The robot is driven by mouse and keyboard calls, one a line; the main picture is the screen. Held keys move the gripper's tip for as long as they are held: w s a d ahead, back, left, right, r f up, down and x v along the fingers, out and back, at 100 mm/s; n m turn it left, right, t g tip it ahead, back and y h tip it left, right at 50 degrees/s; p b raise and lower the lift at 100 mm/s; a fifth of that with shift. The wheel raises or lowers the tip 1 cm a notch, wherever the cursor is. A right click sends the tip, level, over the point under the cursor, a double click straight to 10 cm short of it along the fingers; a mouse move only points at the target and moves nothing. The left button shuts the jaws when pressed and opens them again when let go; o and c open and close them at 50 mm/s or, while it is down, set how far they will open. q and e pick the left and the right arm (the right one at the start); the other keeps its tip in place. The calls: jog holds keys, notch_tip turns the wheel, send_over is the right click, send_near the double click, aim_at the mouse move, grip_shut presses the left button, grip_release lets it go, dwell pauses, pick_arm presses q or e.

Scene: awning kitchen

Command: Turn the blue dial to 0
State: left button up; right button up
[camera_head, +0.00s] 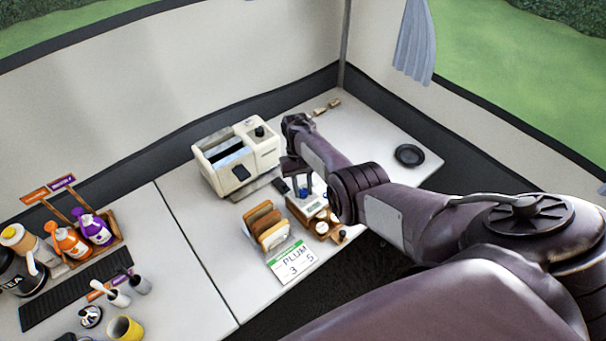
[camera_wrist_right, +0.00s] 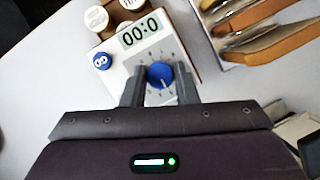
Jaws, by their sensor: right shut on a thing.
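The blue dial (camera_wrist_right: 160,74) sits on the face of a white timer (camera_wrist_right: 138,60), with tick marks around it. In the wrist view my right gripper (camera_wrist_right: 160,84) has one finger on each side of the dial and is shut on it. The timer's display (camera_wrist_right: 139,33) shows only zeros, upside down in this view. In the head view the timer (camera_head: 314,207) stands on the table below my right gripper (camera_head: 301,184), and a bit of blue shows there. The dial's pointer mark is too small to read. My left gripper is not in view.
A bread rack (camera_head: 264,228) and a "PLUM" card (camera_head: 292,262) stand left of and in front of the timer. A cream toaster (camera_head: 236,156) is behind. Small round-topped jars (camera_head: 322,227) are close beside the timer. A black round plate (camera_head: 409,155) lies to the right.

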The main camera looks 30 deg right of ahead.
jog(key=shift+w+r, duration=0.15)
jog(key=shift+r, duration=0.05)
dwell(0.4)
jog(key=o, duration=1)
jog(key=shift+f, duration=0.1)
jog(key=p+v, duration=0.2)
jog(key=v, duration=0.5)
jog(key=shift+d+r, duration=0.1)
jog(key=shift+r, duration=0.3)
jog(key=shift+f, duration=0.1)
